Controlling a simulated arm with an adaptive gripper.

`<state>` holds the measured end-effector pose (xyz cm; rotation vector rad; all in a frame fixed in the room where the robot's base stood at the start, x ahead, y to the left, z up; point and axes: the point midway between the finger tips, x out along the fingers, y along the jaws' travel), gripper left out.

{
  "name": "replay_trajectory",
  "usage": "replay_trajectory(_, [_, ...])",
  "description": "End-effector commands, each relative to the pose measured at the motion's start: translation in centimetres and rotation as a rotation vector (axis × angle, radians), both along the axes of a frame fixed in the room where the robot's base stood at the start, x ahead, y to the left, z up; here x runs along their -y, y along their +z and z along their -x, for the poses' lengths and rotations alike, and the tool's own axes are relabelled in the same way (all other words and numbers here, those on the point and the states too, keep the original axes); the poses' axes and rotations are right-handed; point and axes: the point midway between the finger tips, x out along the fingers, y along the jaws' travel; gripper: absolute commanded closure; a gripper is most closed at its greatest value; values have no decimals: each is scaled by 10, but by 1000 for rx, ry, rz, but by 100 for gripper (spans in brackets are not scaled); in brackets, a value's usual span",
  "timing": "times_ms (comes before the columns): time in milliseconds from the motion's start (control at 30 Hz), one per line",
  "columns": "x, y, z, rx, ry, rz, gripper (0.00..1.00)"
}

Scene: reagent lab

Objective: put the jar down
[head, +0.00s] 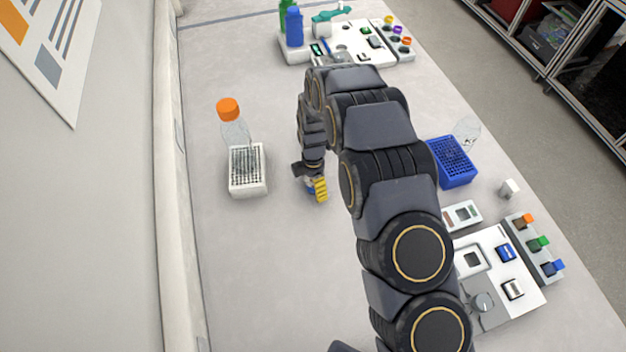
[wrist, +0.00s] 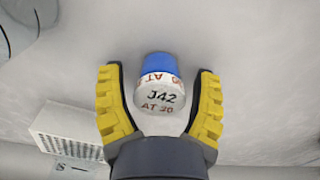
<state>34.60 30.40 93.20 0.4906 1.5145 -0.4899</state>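The jar (wrist: 158,95) is white and blue, with a pale end reading "J42 AT 30" facing the wrist camera. My gripper (wrist: 160,72) has yellow ribbed fingers spread on either side of it. A gap shows between the jar and each finger, so the fingers do not appear to touch it. The rest of the jar is hidden there. Whether its base rests on the bench is hard to tell.
A white rack (head: 247,188) and an orange-capped bottle (head: 235,130) stand to the left. A blue rack (head: 455,172) and a clear flask (head: 467,131) stand to the right. A white device (head: 500,275) is at front right. The bench (head: 275,265) around my gripper is clear.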

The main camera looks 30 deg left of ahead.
Motion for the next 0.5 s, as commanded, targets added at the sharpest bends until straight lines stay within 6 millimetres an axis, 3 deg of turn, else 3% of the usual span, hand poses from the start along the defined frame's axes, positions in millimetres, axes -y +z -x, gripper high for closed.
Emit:
replay_trajectory(333, [0, 2, 0, 0, 0, 0, 32])
replay_trajectory(500, [-1, 21, -1, 4, 0, -3, 32])
